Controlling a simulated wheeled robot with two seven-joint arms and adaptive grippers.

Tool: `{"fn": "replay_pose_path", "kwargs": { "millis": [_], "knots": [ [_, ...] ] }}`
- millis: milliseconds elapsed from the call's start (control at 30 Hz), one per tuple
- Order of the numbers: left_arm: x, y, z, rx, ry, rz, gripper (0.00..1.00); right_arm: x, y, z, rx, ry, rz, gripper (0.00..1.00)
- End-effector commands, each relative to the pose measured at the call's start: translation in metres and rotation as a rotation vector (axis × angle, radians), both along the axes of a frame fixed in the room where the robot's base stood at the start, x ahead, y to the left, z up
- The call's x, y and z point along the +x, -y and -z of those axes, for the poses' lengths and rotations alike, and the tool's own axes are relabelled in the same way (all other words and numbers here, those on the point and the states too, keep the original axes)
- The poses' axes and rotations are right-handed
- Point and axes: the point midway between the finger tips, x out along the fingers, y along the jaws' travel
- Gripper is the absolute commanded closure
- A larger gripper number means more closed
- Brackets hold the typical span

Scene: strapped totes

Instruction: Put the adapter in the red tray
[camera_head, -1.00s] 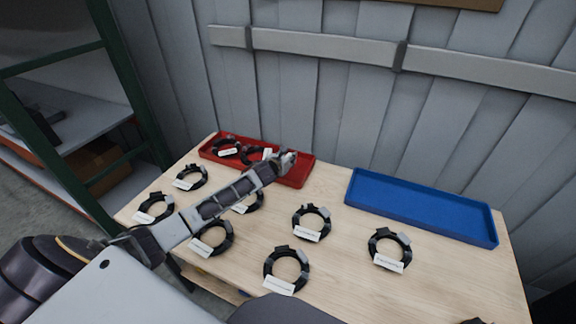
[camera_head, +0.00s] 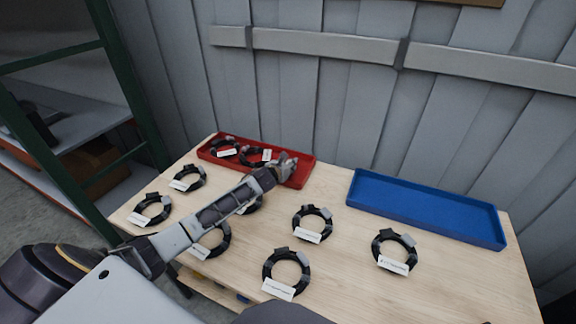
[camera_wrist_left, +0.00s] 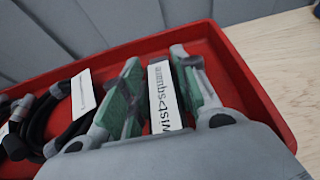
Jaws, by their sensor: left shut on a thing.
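The red tray (camera_head: 228,157) lies at the back left of the table, and its rim shows in the left wrist view (camera_wrist_left: 240,65). My left gripper (camera_head: 287,163) is at the tray's right end. In the left wrist view its green-padded fingers (camera_wrist_left: 160,88) are shut on an adapter with a white printed label (camera_wrist_left: 161,97). Most of this adapter is hidden by the gripper. Two coiled black adapters (camera_head: 222,149) with white labels lie in the tray's left and middle part; one shows left of the fingers (camera_wrist_left: 50,115). My right gripper is out of view.
Several more labelled, coiled adapters (camera_head: 287,270) lie spread over the wooden table (camera_head: 345,270). A blue tray (camera_head: 425,207) at the back right is empty. A grey panelled wall (camera_head: 330,100) stands behind, and a green-framed shelf (camera_head: 125,158) on the left.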

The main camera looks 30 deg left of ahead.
Motion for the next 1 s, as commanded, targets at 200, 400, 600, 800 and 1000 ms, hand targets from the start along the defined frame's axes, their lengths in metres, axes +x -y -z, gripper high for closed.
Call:
{"fn": "replay_pose_path", "kwargs": {
  "millis": [200,400,600,800,1000],
  "knots": [
    [0.0003,-0.0002,0.0033,0.000,0.001,0.000,0.97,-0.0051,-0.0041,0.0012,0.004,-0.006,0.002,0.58],
    [0.0003,0.0000,0.0068,0.001,0.001,0.000,0.97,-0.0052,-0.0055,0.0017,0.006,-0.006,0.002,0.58],
    [0.0000,0.0000,0.0080,0.001,0.000,0.000,0.52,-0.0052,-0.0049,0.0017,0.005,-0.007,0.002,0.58],
    [0.0000,0.0000,0.0080,0.000,0.000,0.000,0.48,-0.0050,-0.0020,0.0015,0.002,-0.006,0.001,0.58],
    [0.0000,0.0001,0.0073,0.000,0.000,0.000,0.48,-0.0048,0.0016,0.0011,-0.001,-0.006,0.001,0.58]
  ]
}}
